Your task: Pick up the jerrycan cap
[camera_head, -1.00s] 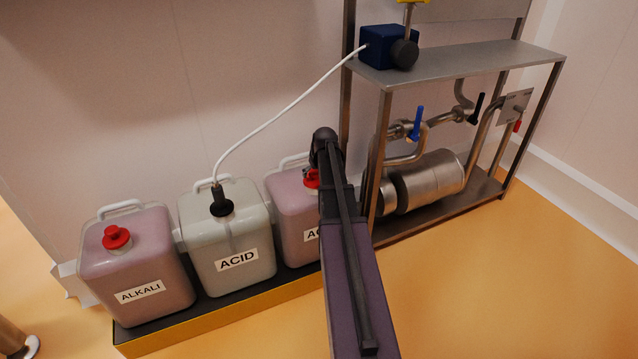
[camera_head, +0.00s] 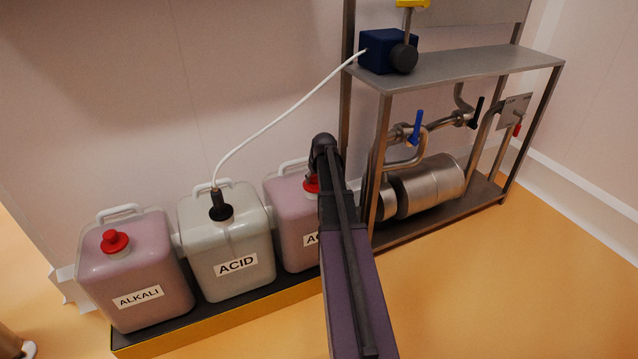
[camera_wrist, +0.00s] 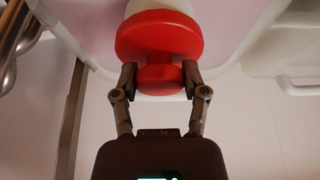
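The red jerrycan cap (camera_head: 311,184) sits on the right-hand pink jerrycan (camera_head: 290,222), partly hidden by my arm. In the wrist view the cap (camera_wrist: 159,38) is large, with a wide red disc and a smaller round knob. A white neck shows behind it. My gripper (camera_wrist: 160,76) has one finger on each side of the knob, and both fingertips appear to touch it. In the head view the fingers are hidden or too small to make out.
A white ACID jerrycan (camera_head: 228,240) with a black fitting and white hose stands left of the pink one. An ALKALI jerrycan (camera_head: 137,275) with a red cap is further left. A metal rack (camera_head: 460,65) with pipes stands close at right. The orange floor in front is clear.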

